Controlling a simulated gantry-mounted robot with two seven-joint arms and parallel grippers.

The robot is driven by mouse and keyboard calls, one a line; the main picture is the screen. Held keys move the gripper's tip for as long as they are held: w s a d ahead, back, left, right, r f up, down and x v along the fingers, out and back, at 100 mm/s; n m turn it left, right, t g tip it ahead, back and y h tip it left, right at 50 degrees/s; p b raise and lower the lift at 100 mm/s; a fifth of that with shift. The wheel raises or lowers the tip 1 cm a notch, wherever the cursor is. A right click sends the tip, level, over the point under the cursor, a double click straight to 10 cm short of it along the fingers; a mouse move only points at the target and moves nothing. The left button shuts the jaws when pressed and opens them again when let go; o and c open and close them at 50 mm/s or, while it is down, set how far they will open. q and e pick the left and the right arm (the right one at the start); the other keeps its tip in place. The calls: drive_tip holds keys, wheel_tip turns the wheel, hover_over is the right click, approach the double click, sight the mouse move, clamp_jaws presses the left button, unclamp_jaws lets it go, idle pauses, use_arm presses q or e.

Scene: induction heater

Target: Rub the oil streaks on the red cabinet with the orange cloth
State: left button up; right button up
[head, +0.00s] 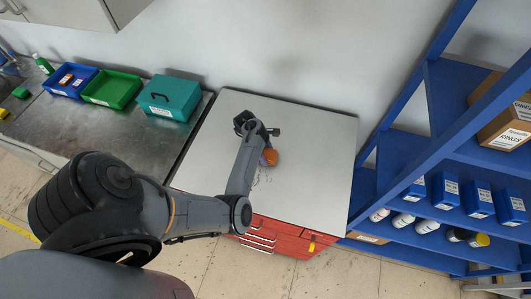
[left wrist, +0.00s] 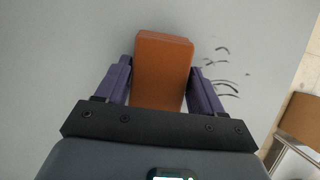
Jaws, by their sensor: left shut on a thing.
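The red cabinet (head: 290,238) has a pale grey top (head: 310,150) and stands in the middle of the head view. My left gripper (head: 268,157) is over the cabinet top, shut on the orange cloth (head: 270,157). In the left wrist view the cloth (left wrist: 162,70) looks like a folded block between the two purple fingers. Dark curved oil streaks (left wrist: 222,78) show on the grey top just right of the cloth and right finger. I cannot tell whether the cloth touches the surface. My right gripper is not in view.
A metal bench (head: 60,125) at left holds a blue tray (head: 72,92), a green tray (head: 112,101) and a teal toolbox (head: 168,110). A blue shelf (head: 432,235) with bottles and boxes stands close on the right. The rest of the cabinet top is clear.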

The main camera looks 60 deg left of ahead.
use_arm(q)
drive_tip(key=shift+f+b, duration=0.55)
drive_tip(key=shift+f, duration=0.25)
